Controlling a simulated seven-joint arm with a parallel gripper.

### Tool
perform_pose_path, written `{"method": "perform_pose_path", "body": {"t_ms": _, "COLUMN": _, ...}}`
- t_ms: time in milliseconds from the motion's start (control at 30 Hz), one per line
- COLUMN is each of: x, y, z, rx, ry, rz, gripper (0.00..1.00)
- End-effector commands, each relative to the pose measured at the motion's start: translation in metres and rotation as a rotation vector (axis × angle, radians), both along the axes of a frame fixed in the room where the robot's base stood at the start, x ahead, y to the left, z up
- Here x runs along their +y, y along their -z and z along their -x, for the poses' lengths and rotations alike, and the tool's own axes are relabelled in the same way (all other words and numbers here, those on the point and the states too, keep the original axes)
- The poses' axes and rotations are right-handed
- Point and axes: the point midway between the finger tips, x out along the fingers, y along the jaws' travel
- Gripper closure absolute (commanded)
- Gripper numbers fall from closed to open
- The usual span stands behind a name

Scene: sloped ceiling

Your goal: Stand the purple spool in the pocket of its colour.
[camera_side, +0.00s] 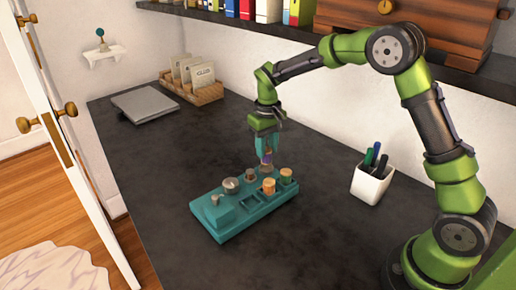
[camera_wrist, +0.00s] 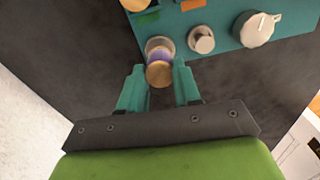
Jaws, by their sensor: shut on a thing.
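The purple spool (camera_side: 266,158) has a purple middle band and pale wooden ends. My gripper (camera_side: 267,147) is shut on it above the back edge of the teal block. In the wrist view the spool's wooden end (camera_wrist: 159,75) lies between the two teal fingertips (camera_wrist: 159,80), with the purple band (camera_wrist: 159,56) beyond it. A greyish round piece shows past the band; I cannot tell whether it touches the spool. The teal block (camera_side: 228,229) carries several round pieces and an empty-looking square recess (camera_side: 250,201). No purple pocket marking is clearly visible.
Two orange-topped pieces (camera_side: 268,185) (camera_side: 286,175) stand at the block's right end. A grey round piece (camera_side: 231,185) and a small knob (camera_side: 215,199) stand to the left. A white pen cup (camera_side: 370,185) is at right.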

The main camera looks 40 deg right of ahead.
Motion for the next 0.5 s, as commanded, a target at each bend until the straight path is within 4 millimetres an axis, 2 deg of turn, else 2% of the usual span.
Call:
{"method": "perform_pose_path", "body": {"t_ms": 100, "x": 0.0, "y": -0.027, "z": -0.001, "rx": -0.005, "ry": -0.001, "rz": 0.001, "gripper": 0.96}}
{"method": "perform_pose_path", "body": {"t_ms": 300, "x": 0.002, "y": -0.06, "z": -0.001, "rx": -0.005, "ry": -0.004, "rz": 0.0, "gripper": 0.96}}
{"method": "perform_pose_path", "body": {"t_ms": 433, "x": 0.015, "y": -0.082, "z": 0.003, "rx": -0.028, "ry": -0.031, "rz": -0.003, "gripper": 0.96}}
{"method": "perform_pose_path", "body": {"t_ms": 500, "x": 0.028, "y": -0.091, "z": 0.017, "rx": -0.029, "ry": -0.059, "rz": -0.008, "gripper": 0.96}}
